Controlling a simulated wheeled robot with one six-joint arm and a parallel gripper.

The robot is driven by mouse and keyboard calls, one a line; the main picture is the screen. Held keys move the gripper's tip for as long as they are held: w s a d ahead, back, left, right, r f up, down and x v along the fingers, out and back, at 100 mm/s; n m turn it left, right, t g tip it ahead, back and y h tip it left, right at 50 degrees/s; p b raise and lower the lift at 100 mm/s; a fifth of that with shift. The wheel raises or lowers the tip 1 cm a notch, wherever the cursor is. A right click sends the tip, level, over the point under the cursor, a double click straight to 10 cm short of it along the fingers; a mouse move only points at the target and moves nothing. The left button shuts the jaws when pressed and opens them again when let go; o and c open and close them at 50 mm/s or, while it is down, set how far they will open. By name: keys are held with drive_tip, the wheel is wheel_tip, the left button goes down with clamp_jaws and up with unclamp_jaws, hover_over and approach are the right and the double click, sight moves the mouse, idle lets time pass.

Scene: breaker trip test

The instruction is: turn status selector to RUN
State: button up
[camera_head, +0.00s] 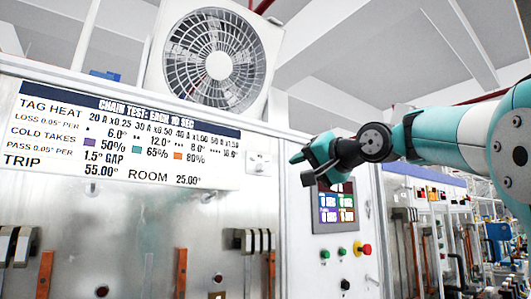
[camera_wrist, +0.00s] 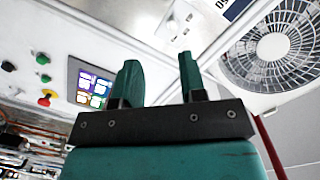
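The control panel has a small black knob (camera_head: 345,284) that looks like the status selector, below the green buttons. Its pointer position and any RUN label are too small to read. The same knob shows at the left edge of the wrist view (camera_wrist: 8,66). My gripper (camera_head: 305,167) is raised in front of the panel, above and to the left of the knob and well apart from it. In the wrist view my gripper's two teal fingers (camera_wrist: 158,66) stand apart with nothing between them.
A lit screen (camera_head: 337,208), two green buttons (camera_head: 325,254) (camera_head: 341,252) and a red emergency stop (camera_head: 366,249) on yellow share the panel. A white test sign (camera_head: 120,137) hangs left. A large fan (camera_head: 214,62) stands above. Cabinets with cables (camera_head: 430,240) stand right.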

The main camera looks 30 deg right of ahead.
wheel_tip(320, 180, up, 3)
drive_tip(key=d, duration=0.1)
drive_tip(key=p, duration=0.7)
approach(266, 166)
drive_tip(key=shift+m+t+h, duration=0.3)
drive_tip(key=shift+t, duration=0.1)
drive_tip(key=w, duration=0.9)
drive_tip(key=shift+a+f, duration=0.15)
drive_tip(key=shift+a, duration=0.15)
drive_tip(key=shift+w+f, duration=0.15)
drive_tip(key=shift+w, duration=0.45)
clamp_jaws()
